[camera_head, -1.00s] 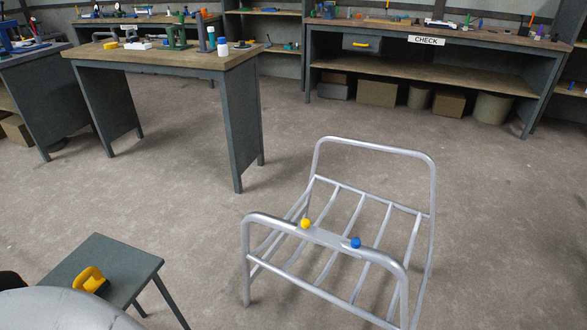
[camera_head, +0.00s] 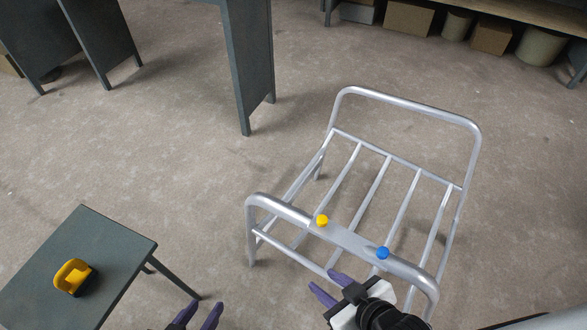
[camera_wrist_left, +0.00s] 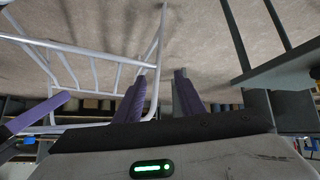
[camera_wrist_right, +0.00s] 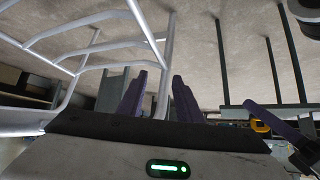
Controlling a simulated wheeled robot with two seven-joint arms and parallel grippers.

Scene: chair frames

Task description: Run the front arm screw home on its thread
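The silver tubular chair frame (camera_head: 405,104) stands on the floor. Two round screw heads, one yellow (camera_head: 322,220) and one blue (camera_head: 383,253), sit on its near arm rail; how deep their threads sit cannot be seen. My right gripper (camera_head: 324,283) has purple fingers, spread apart and empty, just below the near rail and left of the blue head. My left gripper (camera_head: 199,314) is at the bottom edge, between the small table and the chair, also open and empty. Both wrist views show a gap between the fingers of the left (camera_wrist_left: 160,92) and right (camera_wrist_right: 158,95) grippers.
A small dark table (camera_head: 125,240) at left holds a yellow-and-black object (camera_head: 73,276). Grey bench legs (camera_head: 240,70) stand behind it. A shelf with boxes (camera_head: 408,17) is at the back right. Bare floor lies around the chair.

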